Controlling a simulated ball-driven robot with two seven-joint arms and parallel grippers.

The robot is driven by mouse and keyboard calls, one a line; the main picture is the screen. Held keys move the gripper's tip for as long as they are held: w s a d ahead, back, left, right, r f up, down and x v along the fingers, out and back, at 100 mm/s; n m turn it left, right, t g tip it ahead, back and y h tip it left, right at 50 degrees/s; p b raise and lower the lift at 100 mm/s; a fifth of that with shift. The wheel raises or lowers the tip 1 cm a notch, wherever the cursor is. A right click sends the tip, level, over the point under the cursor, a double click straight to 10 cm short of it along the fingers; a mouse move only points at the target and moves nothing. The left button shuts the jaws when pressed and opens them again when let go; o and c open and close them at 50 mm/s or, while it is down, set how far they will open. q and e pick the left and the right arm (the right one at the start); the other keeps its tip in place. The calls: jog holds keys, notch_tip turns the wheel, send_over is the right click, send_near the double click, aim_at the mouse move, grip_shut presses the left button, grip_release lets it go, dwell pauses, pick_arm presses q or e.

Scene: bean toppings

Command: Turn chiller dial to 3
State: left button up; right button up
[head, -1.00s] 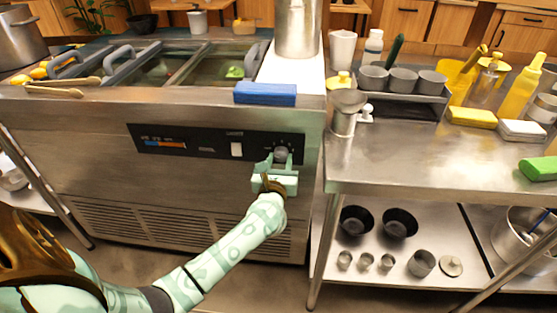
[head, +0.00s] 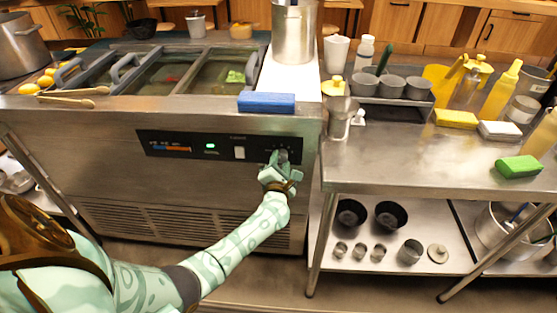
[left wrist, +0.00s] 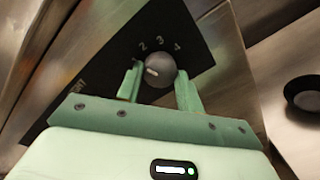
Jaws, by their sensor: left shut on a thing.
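The chiller dial (left wrist: 160,69) is a round dark grey knob on the black control panel (head: 185,149). In the left wrist view the numbers 2, 3 and 4 show around its top. A pale pointer mark on the knob is on its left side, away from the 3. My left gripper (head: 281,159) is at the panel's right end, and in the left wrist view its two green fingers (left wrist: 160,88) sit on either side of the knob, shut on it. In the head view the gripper mostly hides the dial. My right gripper is not in view.
A white switch (head: 239,153) and a small lit green indicator (head: 210,146) are on the panel left of the dial. A blue block (head: 266,102) lies on the chiller's top edge above. A steel table (head: 420,160) stands close on the right.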

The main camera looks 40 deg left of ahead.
pick_arm(q)
jog(key=m+p, duration=0.1)
jog(key=m, duration=0.1)
jog(key=shift+r+m, duration=0.1)
jog(key=shift+m, duration=0.3)
jog(key=m+p, duration=0.1)
jog(key=m, duration=0.2)
jog(key=shift+d+m, duration=0.1)
jog(key=shift+m, duration=0.2)
jog(key=m+p, duration=0.1)
jog(key=m, duration=0.2)
jog(key=shift+f+m+p, duration=0.2)
jog(key=shift+m+p, duration=0.15)
jog(key=shift+m, duration=0.65)
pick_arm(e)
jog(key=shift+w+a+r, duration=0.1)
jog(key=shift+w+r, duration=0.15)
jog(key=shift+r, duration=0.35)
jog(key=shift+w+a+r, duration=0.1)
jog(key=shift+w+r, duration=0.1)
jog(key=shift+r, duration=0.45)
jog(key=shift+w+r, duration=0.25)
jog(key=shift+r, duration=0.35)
pick_arm(q)
jog(key=o, duration=1)
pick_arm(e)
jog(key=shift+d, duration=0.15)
